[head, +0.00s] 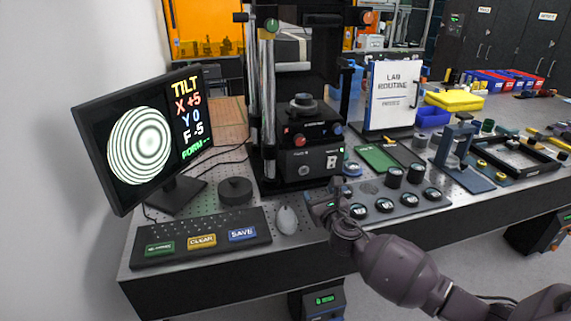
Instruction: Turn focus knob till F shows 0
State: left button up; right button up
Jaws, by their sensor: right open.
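The monitor (140,140) at the left shows ring fringes and the text TILT, X +5, Y 0, F -5. The interferometer (316,160) stands behind the bench's middle, with a red knob (299,140) and a blue knob on its front and a dial lower down. A round black knob (235,190) sits on the bench between monitor and instrument. I cannot tell which knob is the focus knob. My right gripper (322,207) is open in front of the instrument, right of the mouse and beside the panel of round parts; its fingers are small and partly hidden. My left gripper is out of view.
A keypad (201,237) with green, yellow and blue keys lies at the front left, beside a grey mouse (287,220). A panel (408,207) with several round dark parts lies right of my gripper. A lab routine board (393,95) stands behind. Trays and bins fill the right.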

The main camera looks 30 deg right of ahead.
aim_at(304, 170)
jog(key=shift+w+a+r, duration=0.15)
jog(key=shift+w+r, duration=0.2)
jog(key=shift+w, duration=0.15)
jog(key=shift+w+n, duration=0.3)
jog(key=shift+w, duration=0.05)
jog(key=shift+w+d, duration=0.2)
jog(key=shift+w, duration=0.35)
jog(key=b+x, duration=0.1)
jog(key=x, duration=0.6)
jog(key=shift+w, duration=0.3)
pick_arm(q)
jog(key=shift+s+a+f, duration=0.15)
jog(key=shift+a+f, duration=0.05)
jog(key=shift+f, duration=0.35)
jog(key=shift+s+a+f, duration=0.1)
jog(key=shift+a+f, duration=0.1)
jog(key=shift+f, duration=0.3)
pick_arm(e)
jog(key=shift+x, duration=0.85)
jog(key=shift+d+r, duration=0.1)
jog(key=shift+s, duration=0.1)
jog(key=c, duration=0.9)
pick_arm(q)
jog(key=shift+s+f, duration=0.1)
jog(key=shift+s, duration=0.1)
